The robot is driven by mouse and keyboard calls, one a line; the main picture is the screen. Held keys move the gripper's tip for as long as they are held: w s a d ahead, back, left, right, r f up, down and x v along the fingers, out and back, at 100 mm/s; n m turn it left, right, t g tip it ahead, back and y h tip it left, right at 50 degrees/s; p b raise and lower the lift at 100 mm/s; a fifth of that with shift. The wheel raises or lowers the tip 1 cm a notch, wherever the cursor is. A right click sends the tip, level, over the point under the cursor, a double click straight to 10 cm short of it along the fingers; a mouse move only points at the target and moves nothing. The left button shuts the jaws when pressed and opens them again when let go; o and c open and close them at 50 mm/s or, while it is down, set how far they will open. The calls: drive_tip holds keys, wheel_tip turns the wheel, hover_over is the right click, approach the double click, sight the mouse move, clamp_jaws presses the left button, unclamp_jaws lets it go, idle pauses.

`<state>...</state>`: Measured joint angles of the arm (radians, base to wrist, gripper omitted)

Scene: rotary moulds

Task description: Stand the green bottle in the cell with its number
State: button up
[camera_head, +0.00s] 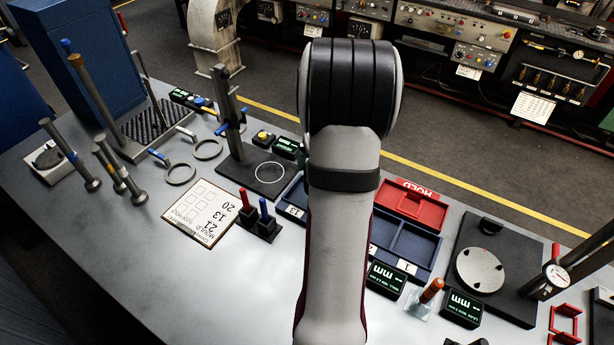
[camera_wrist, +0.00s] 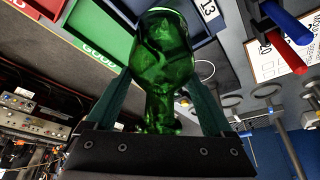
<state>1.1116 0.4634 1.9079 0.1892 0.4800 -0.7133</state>
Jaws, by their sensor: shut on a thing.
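The green bottle (camera_wrist: 165,50) is in the wrist view, clear green glass, between the two fingers of my gripper (camera_wrist: 160,88), which is shut on it. No number is readable on the bottle. In the head view my arm hides the gripper and bottle. A blue tray of cells (camera_head: 399,246) shows on both sides of my arm, with white labels: one at left looks like 13 (camera_head: 293,211), and one at right reads 1 (camera_head: 405,268). The 13 label also shows in the wrist view (camera_wrist: 208,9), close beside the bottle. The middle cells are hidden.
A red HOLD tray (camera_head: 413,207) stands behind the cells; a green GOOD tray (camera_wrist: 97,44) shows in the wrist view. Red and blue markers (camera_head: 257,222) stand left, beside a mould card (camera_head: 201,211). A gauge plate (camera_head: 484,270) is at right. The front left bench is clear.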

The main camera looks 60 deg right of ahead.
drive_tip(key=w+f, duration=0.1)
drive_tip(key=f, duration=0.1)
drive_tip(key=w+f, duration=0.1)
drive_tip(key=f, duration=0.1)
drive_tip(key=w+f, duration=0.1)
drive_tip(key=shift+f, duration=0.4)
drive_tip(key=shift+f, duration=0.15)
drive_tip(key=o, duration=1.5)
